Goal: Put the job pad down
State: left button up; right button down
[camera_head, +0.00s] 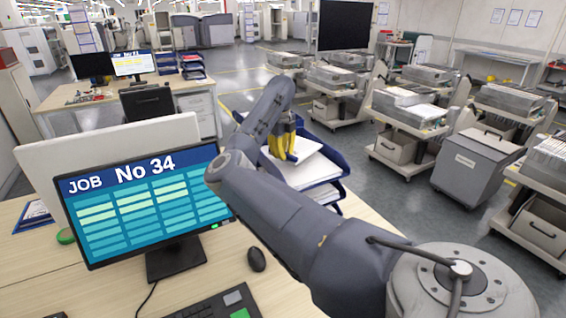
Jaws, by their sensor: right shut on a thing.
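My right gripper (287,156), with yellow fingers, is shut on the white job pad (310,146) over the blue letter tray (341,160) on the near desk. The fingers and my right arm hide part of the pad. I cannot tell whether the pad touches the papers in the tray or is a little above them. A lower level of the tray also holds white paper (322,194). My left gripper is not in view.
A monitor (140,205) reading "JOB No 34" stands left of the tray. A mouse (256,259) and a keyboard (215,303) lie in front. Bare desk shows between monitor and mouse. Feeder trolleys (408,110) stand beyond the desk at the right, with open floor between.

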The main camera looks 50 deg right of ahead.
aim_at(283, 168)
jog(key=shift+f, duration=1.75)
jog(key=c, duration=1.8)
grip_release()
jog(key=shift+f, duration=0.15)
jog(key=shift+o, duration=0.2)
notch_tip(283, 168, up, 12)
jog(key=shift+a, duration=0.45)
jog(key=shift+s, duration=0.1)
